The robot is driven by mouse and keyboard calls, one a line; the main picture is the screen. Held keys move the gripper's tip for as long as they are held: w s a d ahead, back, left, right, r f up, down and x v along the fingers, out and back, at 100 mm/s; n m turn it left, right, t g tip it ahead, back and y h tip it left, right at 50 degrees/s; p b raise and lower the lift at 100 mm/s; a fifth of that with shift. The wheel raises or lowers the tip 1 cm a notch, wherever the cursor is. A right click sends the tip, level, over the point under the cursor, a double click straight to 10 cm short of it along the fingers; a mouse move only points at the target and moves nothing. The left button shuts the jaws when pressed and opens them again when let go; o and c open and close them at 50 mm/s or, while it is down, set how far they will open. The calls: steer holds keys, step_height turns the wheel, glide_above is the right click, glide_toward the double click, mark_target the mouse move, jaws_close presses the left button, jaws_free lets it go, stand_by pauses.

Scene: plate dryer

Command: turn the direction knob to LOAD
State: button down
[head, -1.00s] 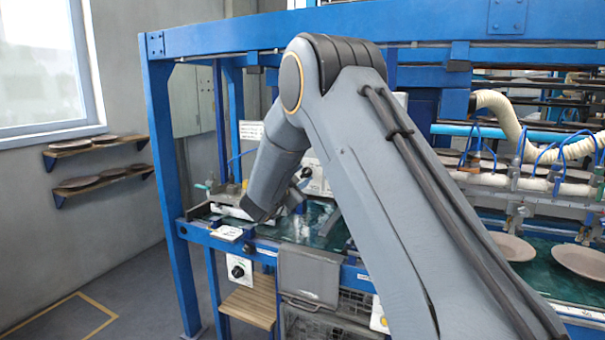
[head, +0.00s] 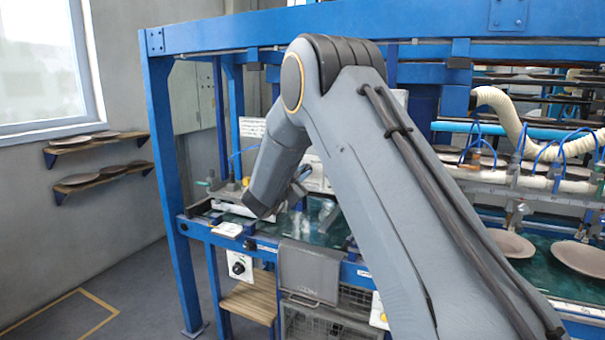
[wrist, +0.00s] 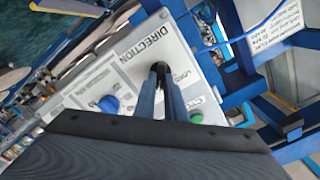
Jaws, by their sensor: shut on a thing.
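In the wrist view a white panel (wrist: 118,70) carries the printed word DIRECTION and shows at a slant. The black direction knob (wrist: 160,67) sits beside that word, between the tips of my gripper (wrist: 160,74). My two fingers are shut on the knob. Part of the small lettering near the knob is readable only in pieces, and the fingers hide some of it. I cannot tell which position the knob points to. In the head view the white panel (head: 318,179) shows partly behind my arm, and the knob is hidden.
A blue knob (wrist: 108,104) and a green button (wrist: 196,117) are on the same panel, either side of my fingers. Blue frame bars (wrist: 240,65) run close on the right. A lower box with a black knob (head: 238,267) hangs under the machine's edge.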

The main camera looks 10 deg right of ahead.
steer(key=n, duration=0.4)
steer(key=shift+a+r+n+p, duration=0.1)
steer(key=shift+n+p, duration=0.3)
steer(key=n+p, duration=0.1)
steer(key=n, duration=0.3)
steer(key=shift+w+a, duration=0.1)
steer(key=shift+w+a+n+p, duration=0.1)
steer(key=shift+n+p, duration=0.55)
steer(key=shift+n, duration=1.45)
steer(key=shift+w+a+n+p, duration=0.1)
steer(key=shift+n+p, duration=0.5)
steer(key=shift+n, duration=1.5)
steer(key=c, duration=1.8)
jaws_free()
steer(key=shift+s, duration=0.1)
